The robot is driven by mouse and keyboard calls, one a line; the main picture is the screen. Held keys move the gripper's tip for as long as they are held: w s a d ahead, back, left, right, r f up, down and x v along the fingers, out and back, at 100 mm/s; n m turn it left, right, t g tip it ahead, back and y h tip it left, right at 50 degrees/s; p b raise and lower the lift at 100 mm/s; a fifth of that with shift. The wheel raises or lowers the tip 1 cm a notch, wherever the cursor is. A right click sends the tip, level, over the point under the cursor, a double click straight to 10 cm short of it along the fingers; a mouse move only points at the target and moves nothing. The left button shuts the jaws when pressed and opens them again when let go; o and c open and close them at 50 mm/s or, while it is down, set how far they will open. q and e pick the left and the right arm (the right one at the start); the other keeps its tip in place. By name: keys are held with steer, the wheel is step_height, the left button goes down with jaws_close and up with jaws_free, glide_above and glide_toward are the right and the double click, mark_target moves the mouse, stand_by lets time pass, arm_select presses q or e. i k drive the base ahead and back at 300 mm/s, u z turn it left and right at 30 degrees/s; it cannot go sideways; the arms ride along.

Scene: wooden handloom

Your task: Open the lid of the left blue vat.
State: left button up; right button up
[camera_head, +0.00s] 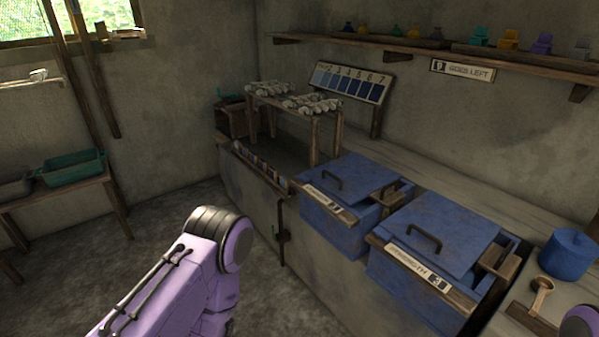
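The left blue vat (346,235) is set in the counter near the middle of the view. Its blue lid (352,178) lies flat over the top, down and closed, with a dark handle (324,180) on it. A label plate is fixed along its front edge. The right blue vat (405,293) stands beside it, nearer, with its blue lid (455,235) also down and a dark handle on top. My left arm shows at the lower left, apart from the vats; its gripper is not in the frame. My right gripper is not in the frame.
A wooden rack (315,131) with pale bundles stands behind the left vat. A numbered blue swatch board (349,82) is on the wall. A blue pot (569,254) and wooden scoop (541,290) are at right. A teal basin (72,168) sits on the left bench. The floor between is clear.

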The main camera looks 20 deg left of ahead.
mark_target(351, 178)
steer(key=u, duration=0.7)
steer(key=k, duration=0.5)
steer(key=u, duration=1)
steer(key=i, duration=1.4)
steer(key=z, duration=1.2)
steer(key=i, duration=0.7)
steer(key=z, duration=0.85)
